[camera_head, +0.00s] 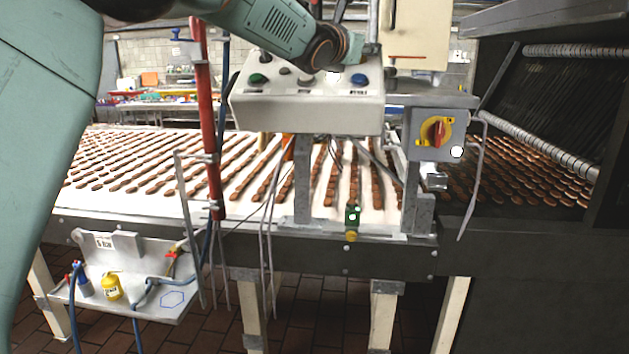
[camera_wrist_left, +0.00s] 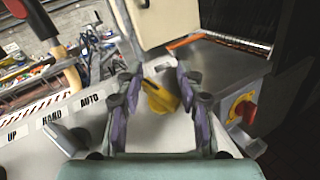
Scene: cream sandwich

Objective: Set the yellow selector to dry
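The yellow selector (camera_wrist_left: 162,95) is a knob on the light control panel (camera_head: 300,108), seen in the left wrist view; its setting cannot be read. In the head view the knob is hidden behind my arm. My left gripper (camera_wrist_left: 155,88) reaches over the panel top with its two purple-padded fingers apart, one on each side of the knob. Contact cannot be made out. The labels UP, HAND and AUTO (camera_wrist_left: 90,100) show on the panel left of the fingers; no "dry" label is legible. My right gripper is not in view.
A red rotary switch on a yellow plate (camera_head: 436,131) sits on a grey box right of the panel. The panel front has a green button (camera_head: 258,79) and a blue button (camera_head: 359,79). A red post (camera_head: 207,120) stands left. Conveyor rows of brown biscuits (camera_head: 130,160) run behind.

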